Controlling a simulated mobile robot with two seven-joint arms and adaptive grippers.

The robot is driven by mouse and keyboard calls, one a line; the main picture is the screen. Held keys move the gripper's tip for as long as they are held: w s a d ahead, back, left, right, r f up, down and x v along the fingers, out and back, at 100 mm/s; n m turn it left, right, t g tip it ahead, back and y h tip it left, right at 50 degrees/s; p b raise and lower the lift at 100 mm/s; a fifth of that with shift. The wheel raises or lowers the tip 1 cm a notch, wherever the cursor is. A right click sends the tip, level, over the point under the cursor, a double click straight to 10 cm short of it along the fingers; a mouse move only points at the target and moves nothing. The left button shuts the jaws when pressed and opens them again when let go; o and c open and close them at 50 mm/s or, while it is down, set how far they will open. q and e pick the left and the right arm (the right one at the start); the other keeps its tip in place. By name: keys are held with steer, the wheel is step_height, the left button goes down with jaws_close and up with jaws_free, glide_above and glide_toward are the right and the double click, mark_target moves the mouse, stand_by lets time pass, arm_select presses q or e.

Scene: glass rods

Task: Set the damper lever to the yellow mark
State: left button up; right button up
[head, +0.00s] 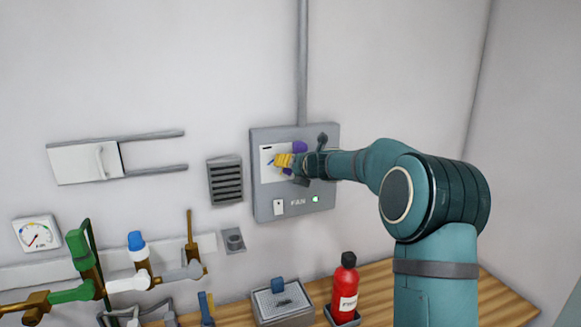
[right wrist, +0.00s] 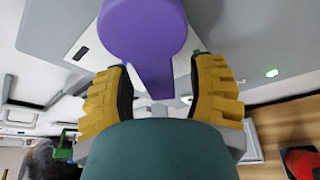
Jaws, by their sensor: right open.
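The damper lever, purple with a round end and a narrower stem, shows at the grey wall panel in the head view (head: 300,147) and large in the right wrist view (right wrist: 145,32). My right gripper (head: 284,160), with yellow finger pads, is open in front of the panel's white plate (head: 267,150). In the right wrist view its fingers stand either side of the lever's stem, with gaps visible on both sides. A small blue mark (head: 271,162) shows left of the fingers. I cannot make out a yellow mark; the gripper covers part of the plate. My left gripper is out of view.
The grey panel (head: 265,207) has a white switch (head: 279,207), the word FAN and a lit green lamp (head: 315,199). A vent (head: 225,181) is on the wall to its left. Pipes and valves, a red bottle (head: 345,285) and a grey box (head: 283,302) are below.

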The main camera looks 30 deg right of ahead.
steer(key=v, duration=1.2)
steer(key=shift+w, duration=0.1)
